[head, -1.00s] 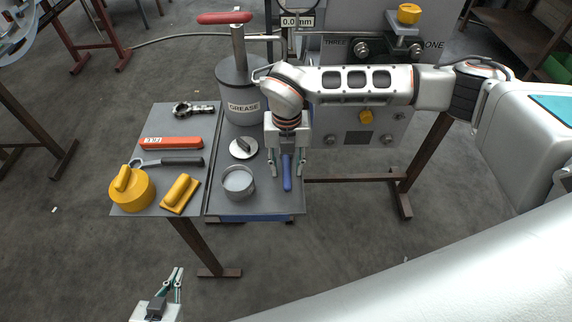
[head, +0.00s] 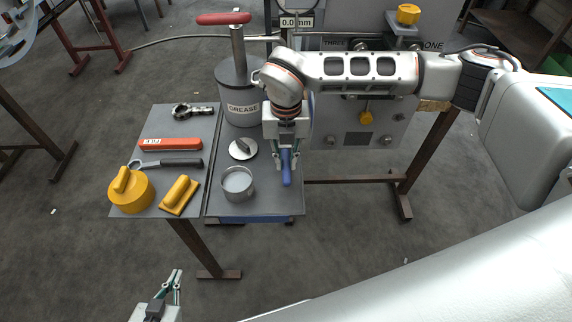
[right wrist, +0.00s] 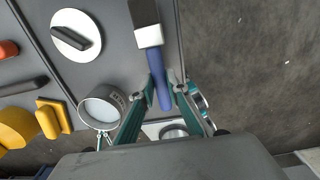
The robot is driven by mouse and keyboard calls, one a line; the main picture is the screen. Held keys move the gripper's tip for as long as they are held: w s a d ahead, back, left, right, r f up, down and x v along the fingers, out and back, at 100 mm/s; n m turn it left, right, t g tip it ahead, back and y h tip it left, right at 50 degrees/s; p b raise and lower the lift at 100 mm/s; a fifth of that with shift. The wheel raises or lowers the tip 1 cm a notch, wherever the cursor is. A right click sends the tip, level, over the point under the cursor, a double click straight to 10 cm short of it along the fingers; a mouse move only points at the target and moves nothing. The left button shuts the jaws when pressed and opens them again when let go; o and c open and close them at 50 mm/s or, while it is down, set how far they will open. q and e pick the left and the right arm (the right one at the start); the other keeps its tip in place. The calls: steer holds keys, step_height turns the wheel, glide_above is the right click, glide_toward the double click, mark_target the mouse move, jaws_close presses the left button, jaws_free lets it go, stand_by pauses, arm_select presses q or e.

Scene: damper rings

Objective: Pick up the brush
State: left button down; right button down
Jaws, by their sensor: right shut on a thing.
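The brush has a blue handle (head: 287,179), also in the right wrist view (right wrist: 162,92), with a pale ferrule (right wrist: 148,36) and dark bristles (right wrist: 143,12). My right gripper (head: 288,158) is shut on the handle, one finger on each side. In the right wrist view its fingertips (right wrist: 161,80) close around the handle. In the head view the gripper hides the ferrule and bristles. My left gripper (head: 174,273) is at the bottom edge of the head view, with its fingers apart and empty, away from the table.
A metal cup (head: 237,184) stands left of the brush, with a round disc with a handle (head: 243,149) and a grease canister (head: 239,95) behind. A yellow block (head: 179,195), yellow round weight (head: 131,192), wrench (head: 180,162) and red box (head: 170,144) lie on the left.

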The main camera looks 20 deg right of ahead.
steer(key=s+a+b, duration=0.1)
steer(key=s+a, duration=0.1)
steer(key=s, duration=0.6)
steer(key=s+a+b, duration=0.1)
steer(key=s+a, duration=0.2)
steer(key=s, duration=0.6)
steer(key=shift+s+r, duration=0.15)
steer(key=shift+r, duration=0.15)
stand_by(1.2)
